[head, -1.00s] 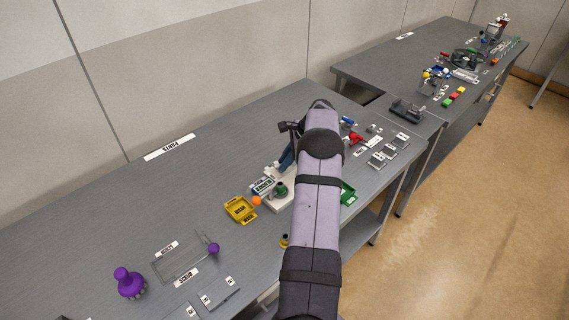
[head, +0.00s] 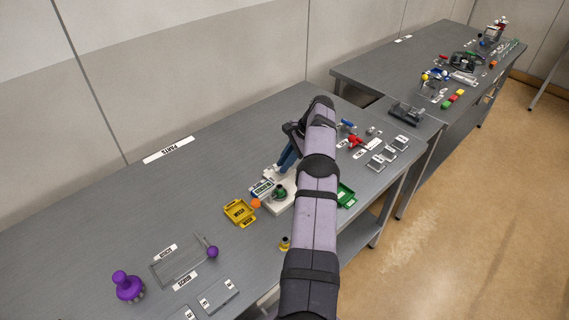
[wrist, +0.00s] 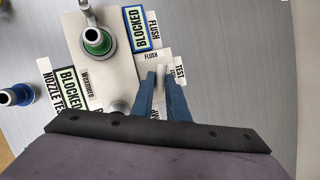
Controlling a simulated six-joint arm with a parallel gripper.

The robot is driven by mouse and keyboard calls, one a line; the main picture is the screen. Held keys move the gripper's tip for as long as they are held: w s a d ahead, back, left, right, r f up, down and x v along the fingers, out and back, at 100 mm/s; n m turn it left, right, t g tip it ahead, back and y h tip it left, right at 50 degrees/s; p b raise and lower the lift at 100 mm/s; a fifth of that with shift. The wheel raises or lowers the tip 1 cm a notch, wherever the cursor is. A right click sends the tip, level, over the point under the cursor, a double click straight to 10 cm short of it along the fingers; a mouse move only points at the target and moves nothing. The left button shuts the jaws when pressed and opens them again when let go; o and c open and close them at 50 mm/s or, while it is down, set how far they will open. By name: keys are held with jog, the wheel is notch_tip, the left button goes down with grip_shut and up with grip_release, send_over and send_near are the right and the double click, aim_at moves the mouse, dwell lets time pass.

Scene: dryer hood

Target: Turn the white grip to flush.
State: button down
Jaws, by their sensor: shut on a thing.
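The white grip (wrist: 160,75) shows as a narrow pale piece between the two blue fingers of my gripper (wrist: 160,84) in the wrist view. The fingers are shut on it, and they hide much of it. It stands by a white base plate (wrist: 112,65) with FLUSH and TEST labels close around the fingertips. A grey spout with a green ring (wrist: 97,42) rises from the plate. In the head view, my gripper's blue fingers (head: 287,155) reach down behind the plate (head: 281,208); the grip itself is hidden there.
A yellow tray (head: 239,213) and an orange ball (head: 255,203) lie left of the plate, a green tray (head: 346,195) right of it. A red part (head: 356,141) and several grey blocks lie farther right. A purple knob (head: 128,287) stands front left.

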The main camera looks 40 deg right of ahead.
dwell(0.4)
jog(key=c, duration=1.7)
grip_release()
jog(key=shift+c, duration=0.2)
jog(key=shift+r, duration=0.15)
jog(key=p+v, duration=0.3)
jog(key=v, duration=0.4)
jog(key=shift+p, duration=0.35)
jog(key=shift+o, duration=0.6)
jog(key=shift+s, duration=0.1)
